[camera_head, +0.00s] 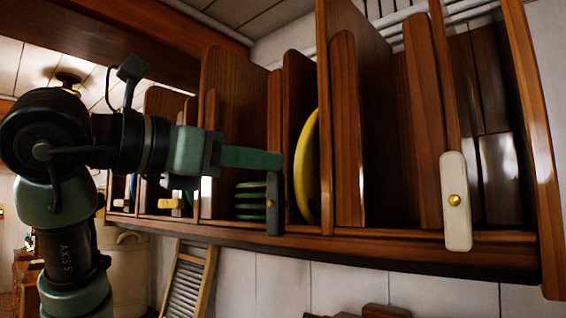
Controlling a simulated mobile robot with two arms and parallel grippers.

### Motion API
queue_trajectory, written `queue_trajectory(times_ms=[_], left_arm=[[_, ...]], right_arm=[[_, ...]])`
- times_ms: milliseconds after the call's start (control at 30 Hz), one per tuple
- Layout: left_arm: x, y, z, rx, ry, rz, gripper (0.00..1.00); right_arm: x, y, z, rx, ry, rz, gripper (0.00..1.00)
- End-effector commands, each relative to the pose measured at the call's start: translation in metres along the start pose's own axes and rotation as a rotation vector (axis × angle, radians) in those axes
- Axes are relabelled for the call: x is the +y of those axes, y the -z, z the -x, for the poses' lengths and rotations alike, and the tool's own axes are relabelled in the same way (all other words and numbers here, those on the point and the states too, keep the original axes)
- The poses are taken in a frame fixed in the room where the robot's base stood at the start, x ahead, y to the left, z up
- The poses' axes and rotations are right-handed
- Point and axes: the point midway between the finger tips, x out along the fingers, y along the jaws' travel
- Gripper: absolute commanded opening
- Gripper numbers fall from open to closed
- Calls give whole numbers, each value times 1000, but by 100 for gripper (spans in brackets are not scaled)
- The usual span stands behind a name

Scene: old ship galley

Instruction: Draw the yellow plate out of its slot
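The yellow plate (308,170) stands on edge in a slot of the wooden wall rack, between upright dividers. Only its curved left part shows; the rest is hidden behind the divider on its right. My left gripper (274,203) reaches in from the left in front of the rack. One green finger with a dark downturned tip shows just left of the plate, with a gap between them in the picture. The second finger is not clearly seen, so its opening cannot be told. I see nothing held. My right gripper is not in view.
The wooden rack (380,247) has a front rail and tall dividers. Green stacked dishes (250,201) sit left of the plate's slot, partly behind my gripper. A white latch with a brass knob (456,220) hangs at right. A washboard (187,283) leans below.

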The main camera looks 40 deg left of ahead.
Motion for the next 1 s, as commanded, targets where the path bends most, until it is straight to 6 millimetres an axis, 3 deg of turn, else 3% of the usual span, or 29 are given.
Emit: queue_trajectory(times_ms=[167, 400, 533, 933, 1000], left_arm=[[0, -1, -18, 4, 3, -1, 21], [0, -1, -55, 3, 3, 1, 21], [0, -1, -69, 2, 3, 1, 21], [0, 0, -77, 0, 1, 0, 21], [0, 0, -77, 0, 1, 0, 4]], right_arm=[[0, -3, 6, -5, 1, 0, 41], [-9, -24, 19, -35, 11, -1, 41], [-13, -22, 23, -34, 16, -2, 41], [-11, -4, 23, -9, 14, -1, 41], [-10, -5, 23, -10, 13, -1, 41]])
